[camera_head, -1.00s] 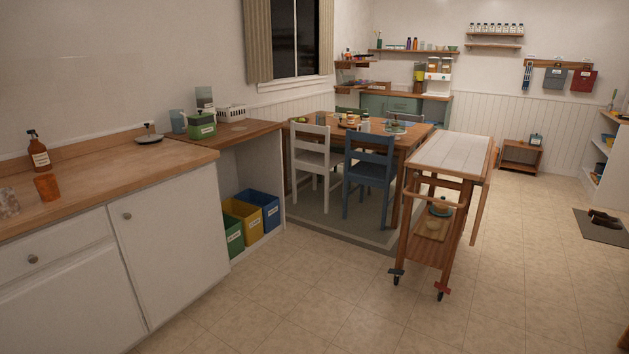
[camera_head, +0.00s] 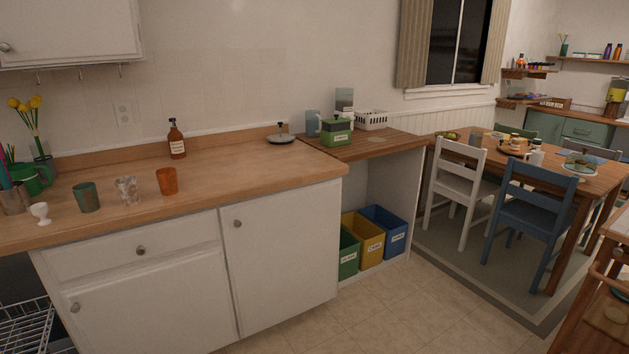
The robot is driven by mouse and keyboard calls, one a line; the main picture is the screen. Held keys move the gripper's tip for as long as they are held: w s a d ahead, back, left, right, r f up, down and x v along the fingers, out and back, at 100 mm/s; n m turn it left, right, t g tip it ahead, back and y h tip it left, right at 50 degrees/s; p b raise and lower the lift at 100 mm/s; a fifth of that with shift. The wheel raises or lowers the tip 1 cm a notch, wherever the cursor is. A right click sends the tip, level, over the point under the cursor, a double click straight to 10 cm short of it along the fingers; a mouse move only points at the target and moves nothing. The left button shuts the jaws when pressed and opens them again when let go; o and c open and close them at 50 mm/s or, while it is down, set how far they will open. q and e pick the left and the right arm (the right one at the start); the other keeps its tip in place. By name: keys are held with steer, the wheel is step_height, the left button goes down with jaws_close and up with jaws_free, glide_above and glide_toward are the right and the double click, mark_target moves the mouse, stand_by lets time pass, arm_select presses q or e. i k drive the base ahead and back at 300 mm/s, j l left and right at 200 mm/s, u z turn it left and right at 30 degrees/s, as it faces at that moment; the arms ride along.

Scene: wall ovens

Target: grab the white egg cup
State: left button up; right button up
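The white egg cup (camera_head: 41,213) stands upright on the wooden counter (camera_head: 236,176), near its front edge at the far left of the view. It is small, with a rounded bowl on a short stem and foot. A grey-green cup (camera_head: 87,197) stands to its right, and a dark holder (camera_head: 14,200) with colored items is just to its left and behind. Neither of my grippers is in view.
A clear glass (camera_head: 127,190), an orange cup (camera_head: 167,181) and a brown bottle (camera_head: 176,139) stand further right on the counter. A wire rack (camera_head: 28,325) shows below the counter. The floor (camera_head: 370,318) in front is clear.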

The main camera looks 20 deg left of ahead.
mark_target(41, 210)
steer(key=i+u, duration=1.2)
steer(key=u, duration=0.2)
steer(key=i+u, duration=0.2)
steer(key=u, duration=0.25)
steer(key=i+l+u, duration=0.15)
steer(key=u, duration=0.25)
